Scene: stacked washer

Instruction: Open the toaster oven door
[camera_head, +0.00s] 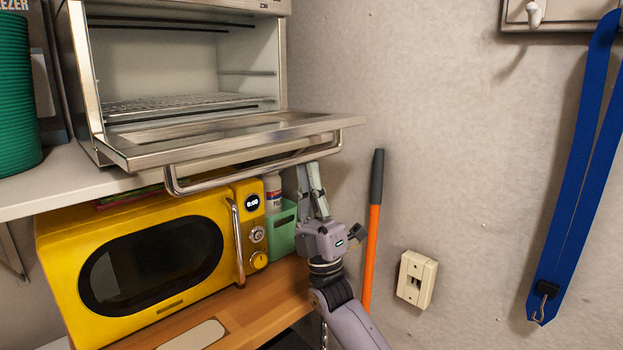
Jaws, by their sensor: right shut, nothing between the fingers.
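The toaster oven (178,65) stands on the upper shelf at the left, its cavity and wire rack in plain view. Its door (220,138) is folded down and out, roughly level, with the bar handle (245,172) along its front edge. My right gripper (311,178) points up, just below the right end of the door and handle. Its fingers are shut with nothing between them. I cannot tell whether the fingertips touch the handle. My left gripper is not in view.
A yellow microwave (150,260) sits on the wooden shelf below the door. A green bin (283,232) with a bottle stands behind my gripper. An orange pole (371,240) leans at the wall beside my arm. A blue strap (575,170) hangs at the right.

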